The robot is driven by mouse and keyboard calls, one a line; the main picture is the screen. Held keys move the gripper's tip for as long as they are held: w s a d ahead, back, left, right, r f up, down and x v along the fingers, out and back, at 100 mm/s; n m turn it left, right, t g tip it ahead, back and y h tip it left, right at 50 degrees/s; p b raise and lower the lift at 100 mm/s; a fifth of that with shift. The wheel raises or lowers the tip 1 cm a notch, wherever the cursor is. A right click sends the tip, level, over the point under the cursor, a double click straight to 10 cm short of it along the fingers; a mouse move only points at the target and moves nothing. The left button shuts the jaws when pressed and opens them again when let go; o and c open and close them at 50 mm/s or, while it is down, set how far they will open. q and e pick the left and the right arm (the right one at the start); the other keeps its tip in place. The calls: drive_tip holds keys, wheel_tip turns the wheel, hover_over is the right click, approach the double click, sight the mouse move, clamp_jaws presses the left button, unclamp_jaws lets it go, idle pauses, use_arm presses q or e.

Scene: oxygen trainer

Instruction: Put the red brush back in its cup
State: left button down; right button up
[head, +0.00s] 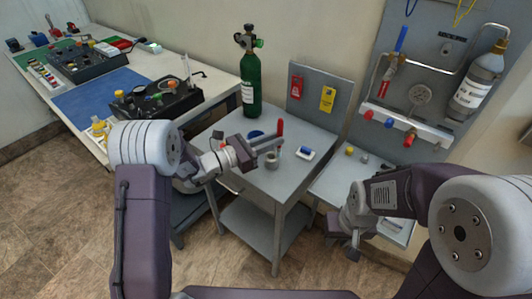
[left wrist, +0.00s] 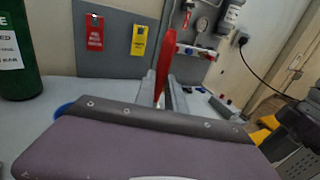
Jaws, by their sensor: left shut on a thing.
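The red brush (head: 280,128) stands roughly upright in my left gripper (head: 274,142), over the small grey table (head: 250,181). In the left wrist view the red brush (left wrist: 165,62) rises between the fingers, leaning slightly. A small grey cup (head: 273,159) stands on the table just below the gripper. The brush's lower end is hidden, so I cannot tell whether it is inside the cup. My right gripper (head: 352,251) hangs low in front of the right-hand table, far from the brush; its jaw opening is unclear.
A white-and-blue item (head: 305,153) lies right of the cup, and a blue round thing (head: 256,134) lies behind my left gripper. A panel with a red tag (head: 296,87) and a yellow tag (head: 327,98) rises at the back.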

use_arm(q)
drive_tip(key=f, duration=0.2)
drive_tip(key=w+a+f, duration=0.1)
drive_tip(key=f, duration=0.1)
drive_tip(key=w+a+f, duration=0.1)
drive_tip(key=shift+a+f+b, duration=0.15)
drive_tip(key=shift+f+b, duration=0.25)
drive_tip(key=shift+s, duration=0.1)
drive_tip(key=shift+f, duration=0.2)
drive_tip(key=c, duration=1.4)
unclamp_jaws()
drive_tip(key=shift+r, duration=0.15)
